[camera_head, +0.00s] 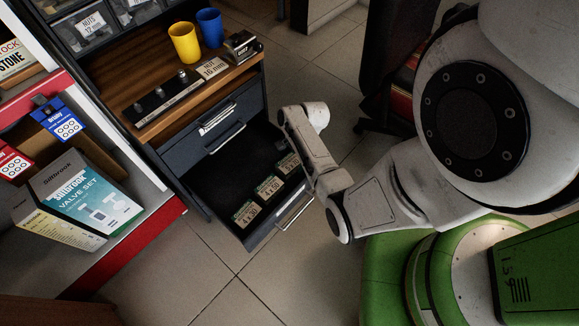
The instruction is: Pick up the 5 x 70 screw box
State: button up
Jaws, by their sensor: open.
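Three small boxes with pale and green labels lie in a row in the open lower drawer (216,181) of the dark cabinet. The nearest box (248,213) seems to read 4 x 30 and the middle box (269,188) 4 x 50. The farthest box (288,164), at the upper right by the drawer's side, seems to be the 5 x 70 screw box, but its print is too small to read surely. My white forearm passes just right of it, over the drawer's right edge. My gripper's fingers cannot be made out; they are hidden behind my wrist.
A valve set box (90,205) stands on the left shelf. Floor (290,270) before the drawer is clear.

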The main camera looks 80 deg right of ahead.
jog(key=shift+x, duration=1.15)
jog(key=shift+c, duration=0.3)
jog(key=shift+r, duration=0.1)
jog(key=c, duration=1.4)
jog(key=shift+c, duration=0.2)
